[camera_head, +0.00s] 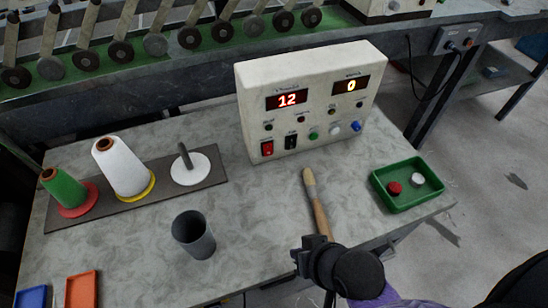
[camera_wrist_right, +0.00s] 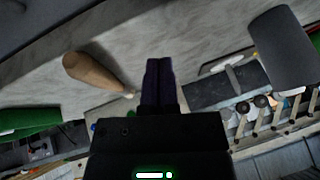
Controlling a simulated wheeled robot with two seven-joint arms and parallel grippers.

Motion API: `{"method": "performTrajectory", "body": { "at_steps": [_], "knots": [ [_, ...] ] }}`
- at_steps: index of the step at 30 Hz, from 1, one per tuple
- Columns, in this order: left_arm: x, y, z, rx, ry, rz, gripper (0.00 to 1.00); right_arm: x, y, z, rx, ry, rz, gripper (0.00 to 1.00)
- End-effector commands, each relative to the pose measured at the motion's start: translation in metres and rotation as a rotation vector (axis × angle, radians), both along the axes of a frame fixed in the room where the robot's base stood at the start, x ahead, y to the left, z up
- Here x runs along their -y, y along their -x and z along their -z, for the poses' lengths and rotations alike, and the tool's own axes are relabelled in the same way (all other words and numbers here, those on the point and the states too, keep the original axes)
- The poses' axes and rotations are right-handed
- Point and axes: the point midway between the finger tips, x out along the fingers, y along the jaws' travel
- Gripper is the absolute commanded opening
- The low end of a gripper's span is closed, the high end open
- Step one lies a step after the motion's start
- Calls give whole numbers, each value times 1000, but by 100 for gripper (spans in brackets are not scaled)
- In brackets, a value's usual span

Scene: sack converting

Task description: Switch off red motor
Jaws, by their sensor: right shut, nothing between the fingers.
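A cream control box (camera_head: 305,90) stands upright at the back of the table. A red rocker switch (camera_head: 267,149) is at the lower left of its front face, beside a black rocker switch (camera_head: 291,142). The red switch looks bright; its exact tilt is too small to tell. The left display reads 12 and the right one 0. My right gripper (camera_head: 304,257) is near the table's front edge, well apart from the box. In the right wrist view its fingers (camera_wrist_right: 158,75) are together and empty. My left gripper is not in view.
A wooden-handled brush (camera_head: 318,212) lies between my right gripper and the box. A grey cup (camera_head: 194,236) stands to the left, before a thread-cone rack (camera_head: 140,203). A green tray (camera_head: 408,203) with red and white pieces sits right. Table before the switch is clear.

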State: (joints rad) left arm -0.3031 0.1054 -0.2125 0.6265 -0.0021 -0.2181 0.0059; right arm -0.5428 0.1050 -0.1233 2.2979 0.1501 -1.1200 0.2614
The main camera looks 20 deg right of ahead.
Motion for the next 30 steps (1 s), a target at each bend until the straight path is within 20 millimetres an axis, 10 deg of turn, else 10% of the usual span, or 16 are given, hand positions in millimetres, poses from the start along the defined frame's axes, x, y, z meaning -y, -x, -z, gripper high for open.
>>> {"method": "performTrajectory", "body": {
  "at_steps": [8,15,30],
  "knots": [
    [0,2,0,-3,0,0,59,-16,-58,-2,283,-531,419,0],
    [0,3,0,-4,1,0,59,13,-84,-13,524,-1009,809,0],
    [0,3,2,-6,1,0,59,23,-90,-15,583,-1102,881,0]
  ]
}}
